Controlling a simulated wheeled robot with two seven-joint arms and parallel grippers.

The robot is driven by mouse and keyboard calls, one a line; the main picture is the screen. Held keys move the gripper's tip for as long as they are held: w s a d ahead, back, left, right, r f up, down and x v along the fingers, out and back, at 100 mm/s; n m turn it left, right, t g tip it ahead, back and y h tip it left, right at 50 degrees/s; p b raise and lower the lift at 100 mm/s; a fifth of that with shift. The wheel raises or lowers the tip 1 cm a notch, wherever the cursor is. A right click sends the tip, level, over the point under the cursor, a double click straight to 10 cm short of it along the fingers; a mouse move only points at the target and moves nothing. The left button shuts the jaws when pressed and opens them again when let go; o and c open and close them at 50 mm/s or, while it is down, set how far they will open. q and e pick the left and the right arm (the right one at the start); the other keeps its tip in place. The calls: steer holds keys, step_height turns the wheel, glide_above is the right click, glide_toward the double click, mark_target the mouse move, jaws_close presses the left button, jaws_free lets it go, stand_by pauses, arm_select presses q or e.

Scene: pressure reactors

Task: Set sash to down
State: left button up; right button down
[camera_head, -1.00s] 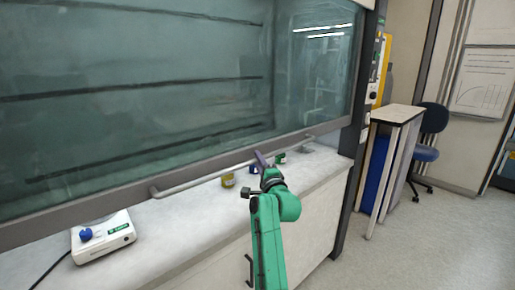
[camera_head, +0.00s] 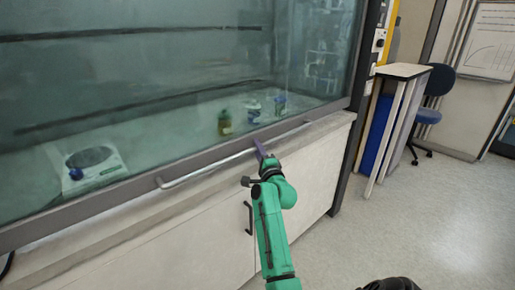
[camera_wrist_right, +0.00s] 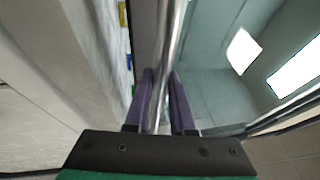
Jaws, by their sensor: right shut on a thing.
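The sash (camera_head: 170,95) is a large tinted glass pane with a grey lower rail (camera_head: 95,203) and a metal handle bar (camera_head: 205,167) along it. The rail sits low, near the front of the worktop; I cannot tell whether it touches. My right gripper (camera_head: 262,152) is at the right part of the bar. In the wrist view, its purple fingers (camera_wrist_right: 160,100) lie on both sides of the bar (camera_wrist_right: 172,40), shut on it. My left gripper is not in view.
The cabinet front (camera_head: 185,245) is below. A side table (camera_head: 403,71) and blue chair (camera_head: 428,113) stand right.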

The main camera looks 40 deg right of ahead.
steer(key=shift+f, duration=0.3)
steer(key=c, duration=0.8)
jaws_free()
steer(key=shift+w, duration=0.1)
steer(key=shift+o, duration=0.2)
steer(key=b+v, duration=0.1)
steer(key=v, duration=1.3)
steer(key=shift+s+a, duration=0.15)
steer(key=shift+s, duration=0.1)
